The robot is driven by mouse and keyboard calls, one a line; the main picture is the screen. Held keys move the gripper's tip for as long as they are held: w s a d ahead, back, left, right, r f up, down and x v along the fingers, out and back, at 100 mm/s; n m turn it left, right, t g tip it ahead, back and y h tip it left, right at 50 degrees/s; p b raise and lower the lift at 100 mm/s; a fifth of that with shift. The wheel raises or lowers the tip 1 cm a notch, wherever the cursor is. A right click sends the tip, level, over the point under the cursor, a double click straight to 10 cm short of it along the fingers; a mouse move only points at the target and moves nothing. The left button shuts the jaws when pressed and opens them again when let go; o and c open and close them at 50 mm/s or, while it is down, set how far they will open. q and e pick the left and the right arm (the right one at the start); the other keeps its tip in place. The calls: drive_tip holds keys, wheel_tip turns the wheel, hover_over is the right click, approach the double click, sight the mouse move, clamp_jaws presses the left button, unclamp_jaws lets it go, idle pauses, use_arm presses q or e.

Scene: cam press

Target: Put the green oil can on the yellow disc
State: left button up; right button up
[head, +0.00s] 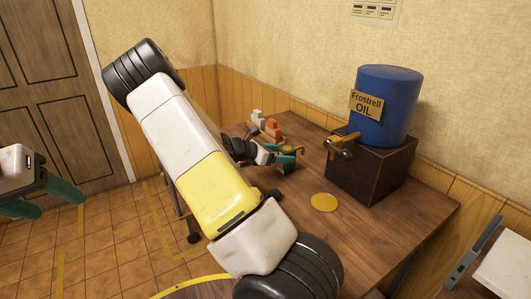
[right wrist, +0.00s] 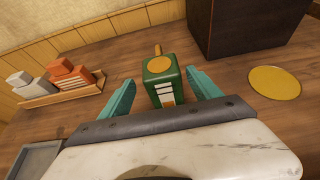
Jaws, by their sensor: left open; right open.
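The green oil can (right wrist: 163,82), with a yellow top, a spout and a striped label, stands on the wooden table. In the right wrist view it is between the two teal fingers of my open right gripper (right wrist: 160,90), with gaps on both sides. In the head view the can (head: 287,161) is small and partly hidden by that gripper. The yellow disc (head: 324,202) lies flat and bare on the table, right of the can; it also shows in the right wrist view (right wrist: 275,82). My left gripper (head: 42,195) is open and empty at the far left, off the table.
A blue oil drum (head: 388,110) with a brass tap (head: 342,145) sits on a dark box (head: 372,172) behind the disc. Orange and grey blocks (right wrist: 72,75) stand in a wooden tray left of the can. A grey tray (right wrist: 35,160) is at lower left.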

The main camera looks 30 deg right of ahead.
sight(293, 154)
drive_tip(key=x, duration=0.6)
drive_tip(key=shift+s+r, duration=0.1)
drive_tip(key=shift+s, duration=0.15)
clamp_jaws()
